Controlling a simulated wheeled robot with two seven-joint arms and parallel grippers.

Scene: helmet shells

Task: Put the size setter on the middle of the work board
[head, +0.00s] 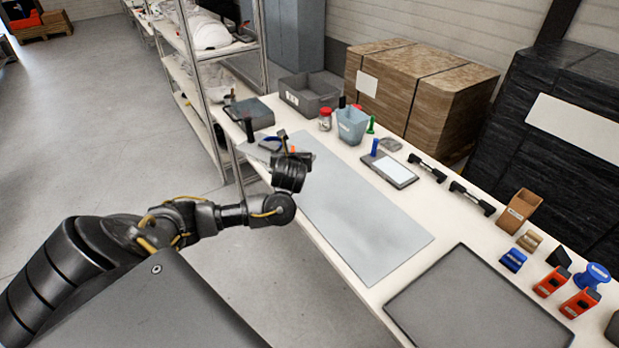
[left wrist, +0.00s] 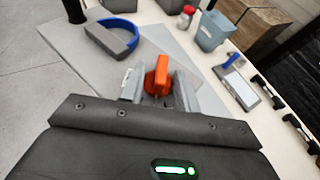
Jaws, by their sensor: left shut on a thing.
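My left gripper (head: 287,146) is over the far end of the long grey work board (head: 365,220). In the left wrist view its two grey fingers (left wrist: 158,88) are shut on an orange piece (left wrist: 162,76), which I take to be the size setter. In the head view only a small orange spot (head: 293,150) of it shows beside the gripper, and the rest is hidden. Whether it touches the board I cannot tell. The middle of the board is bare. My right gripper is not in view.
A grey block with a blue band (left wrist: 118,30) lies just beyond the gripper. A light blue bin (head: 352,125), a red-lidded jar (head: 325,120) and a grey crate (head: 308,96) stand behind. A dark mat (head: 478,308) lies nearer, with orange devices (head: 552,282) to its right.

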